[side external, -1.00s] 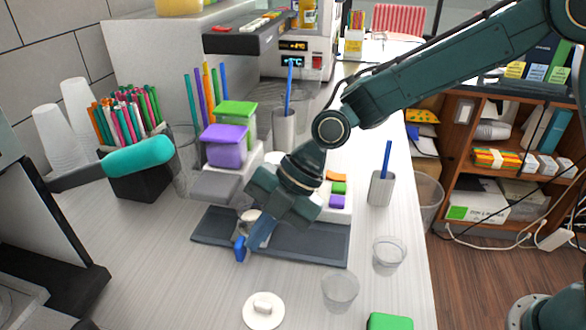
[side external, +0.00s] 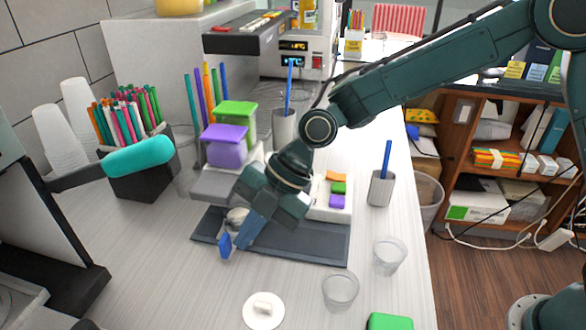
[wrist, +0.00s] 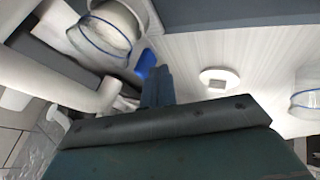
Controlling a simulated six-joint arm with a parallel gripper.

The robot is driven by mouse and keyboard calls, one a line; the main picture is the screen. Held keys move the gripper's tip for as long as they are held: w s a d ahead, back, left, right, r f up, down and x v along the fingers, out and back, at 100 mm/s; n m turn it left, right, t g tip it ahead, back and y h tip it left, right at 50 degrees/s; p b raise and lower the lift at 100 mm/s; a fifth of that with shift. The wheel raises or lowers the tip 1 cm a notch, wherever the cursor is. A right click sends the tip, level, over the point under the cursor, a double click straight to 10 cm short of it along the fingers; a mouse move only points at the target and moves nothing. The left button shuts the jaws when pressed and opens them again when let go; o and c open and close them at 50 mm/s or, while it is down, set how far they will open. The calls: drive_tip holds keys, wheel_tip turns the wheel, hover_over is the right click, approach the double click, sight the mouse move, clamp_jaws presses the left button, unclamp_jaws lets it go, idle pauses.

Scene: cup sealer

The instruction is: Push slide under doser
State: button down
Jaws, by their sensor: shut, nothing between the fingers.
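The doser is a white machine with a grey front, carrying a purple-lidded canister (side external: 225,146) and a green-lidded canister (side external: 236,112). A dark grey tray (side external: 310,245) lies in front of it on the counter. My gripper (side external: 229,244) is shut and empty, tilted down over the tray's left part. Blue at the fingertips shows in the side view and in the wrist view (wrist: 148,66). A clear cup (wrist: 104,32) with a blue ring is beside the fingers in the wrist view. In the side view my gripper mostly hides it. I cannot make out the slide itself.
A white disc with a knob (side external: 263,309) and clear cups (side external: 340,290) (side external: 389,255) stand in front of and right of the tray. A grey holder (side external: 381,188) with a blue stick is at the right.

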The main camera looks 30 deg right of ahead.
drive_tip(key=shift+s+d, duration=0.55)
drive_tip(key=shift+s+d+r, duration=0.25)
drive_tip(key=shift+s+d, duration=0.3)
drive_tip(key=shift+d, duration=0.2)
drive_tip(key=v, duration=0.9)
drive_tip(key=shift+r, duration=0.15)
drive_tip(key=shift+s+m, duration=0.1)
drive_tip(key=shift+m, duration=0.2)
drive_tip(key=s+m+t, duration=0.1)
drive_tip(key=m+t, duration=0.1)
drive_tip(key=m, duration=0.9)
drive_tip(key=s+f+m+t, duration=0.1)
drive_tip(key=s+m+t, duration=0.1)
drive_tip(key=m, duration=0.9)
drive_tip(key=s+m+t, duration=0.1)
drive_tip(key=s+m, duration=0.1)
drive_tip(key=m, duration=1)
drive_tip(key=shift+s+a+f+t+h, duration=0.25)
drive_tip(key=shift+a+f+t+h, duration=0.1)
drive_tip(key=shift+t+h, duration=0.05)
